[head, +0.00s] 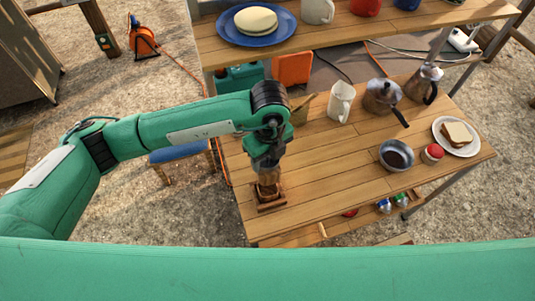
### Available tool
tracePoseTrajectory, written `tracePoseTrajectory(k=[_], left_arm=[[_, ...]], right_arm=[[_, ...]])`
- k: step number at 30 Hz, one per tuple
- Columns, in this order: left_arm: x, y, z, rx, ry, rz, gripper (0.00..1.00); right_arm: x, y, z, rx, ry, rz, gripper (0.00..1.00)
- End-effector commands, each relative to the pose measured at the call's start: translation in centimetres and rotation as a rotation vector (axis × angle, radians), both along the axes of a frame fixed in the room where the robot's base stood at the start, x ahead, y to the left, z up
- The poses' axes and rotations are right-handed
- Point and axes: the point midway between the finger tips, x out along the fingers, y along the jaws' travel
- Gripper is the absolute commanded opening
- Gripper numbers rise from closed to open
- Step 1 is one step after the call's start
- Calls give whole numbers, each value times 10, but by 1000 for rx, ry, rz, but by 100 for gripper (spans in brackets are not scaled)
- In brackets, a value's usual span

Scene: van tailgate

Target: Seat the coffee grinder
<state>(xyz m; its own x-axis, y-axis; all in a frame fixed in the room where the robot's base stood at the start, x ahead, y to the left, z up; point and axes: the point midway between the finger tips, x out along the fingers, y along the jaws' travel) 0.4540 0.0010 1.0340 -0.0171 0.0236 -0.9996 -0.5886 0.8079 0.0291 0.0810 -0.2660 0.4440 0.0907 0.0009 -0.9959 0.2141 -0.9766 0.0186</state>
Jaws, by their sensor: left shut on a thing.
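The coffee grinder (267,189) is a small brown wooden thing near the front left corner of the lower wooden table. My left gripper (267,172) comes down on it from above and is shut on it, hiding its upper part. The grinder looks upright. A darker brown square piece (272,205) shows at its foot, on or just above the boards. I cannot tell whether this is the grinder's own base or a separate seat, nor whether the two touch. My right gripper is not in view.
On the lower table (315,200), a white jug (341,101), moka pots (382,95), a metal bowl (396,155), a red-lidded jar (432,153) and a plate of bread (457,135) stand to the right. A raised shelf (340,30) runs behind. The front middle boards are clear.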

Motion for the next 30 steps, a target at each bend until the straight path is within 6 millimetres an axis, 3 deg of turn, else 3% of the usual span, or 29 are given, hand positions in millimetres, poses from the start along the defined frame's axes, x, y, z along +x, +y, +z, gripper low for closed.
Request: tracePoseTrajectory(k=[30], left_arm=[[0,0,-60,-1,-2,0,0]], right_arm=[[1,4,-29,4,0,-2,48]])
